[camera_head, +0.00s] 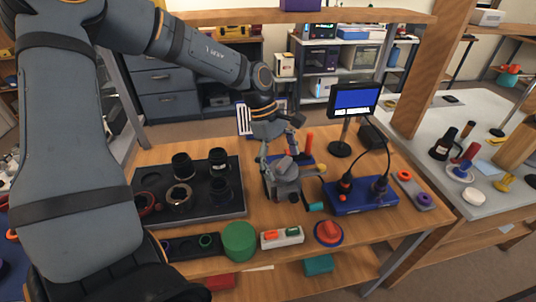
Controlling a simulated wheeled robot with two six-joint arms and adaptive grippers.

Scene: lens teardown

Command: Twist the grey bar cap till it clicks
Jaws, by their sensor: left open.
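A grey cap with a raised bar (288,167) sits on top of a grey device (287,188) in the middle of the wooden table. My left gripper (283,157) comes down from above and is open, with its fingers around or just beside the cap. I cannot tell whether the fingers touch it. The gripper hides part of the cap and the back of the device. My right gripper is not in view.
A black tray (236,209) with several lens parts lies left of the device. A blue box (360,202) with cables stands right, below a small screen (354,99). A green cylinder (239,241), a switch block (282,237) and a red knob (328,231) line the front edge.

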